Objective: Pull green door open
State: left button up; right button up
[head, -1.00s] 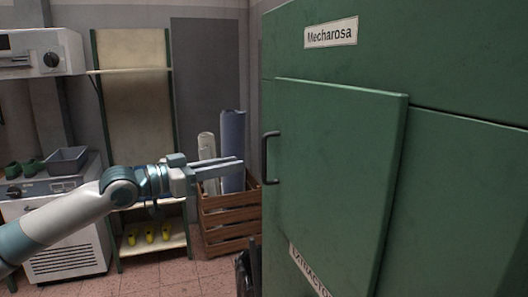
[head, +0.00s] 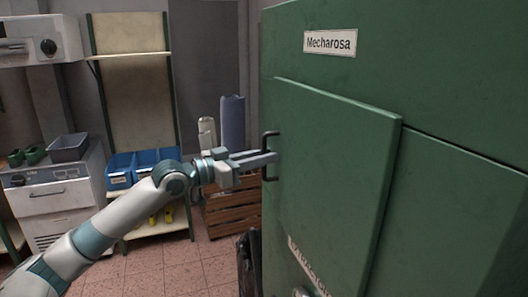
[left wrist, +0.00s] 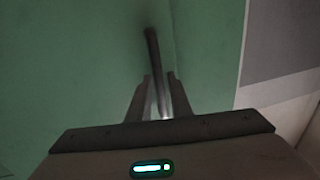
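The green door (head: 335,170) is a flat raised panel on the front of a large green machine (head: 460,75). Its dark U-shaped handle (head: 265,178) is upright at the door's left edge. My left gripper (head: 274,157) reaches in from the left, with its fingers at the handle's upper half. In the left wrist view, the dark handle bar (left wrist: 153,55) runs down between the two fingertips (left wrist: 158,78), with a narrow gap visible on each side. The fingers are open around the bar. The door looks flush with the machine. My right gripper is not in view.
The machine bears a "Mecharosa" label (head: 330,42). A wooden crate (head: 232,218) with upright rolls (head: 232,122) stands behind my left gripper. A shelf rack (head: 138,100) holds blue bins (head: 145,163). A dark object (head: 248,262) stands by the machine's lower left.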

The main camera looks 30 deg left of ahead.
pick_arm(q)
jog(key=shift+w, duration=0.15)
grip_shut()
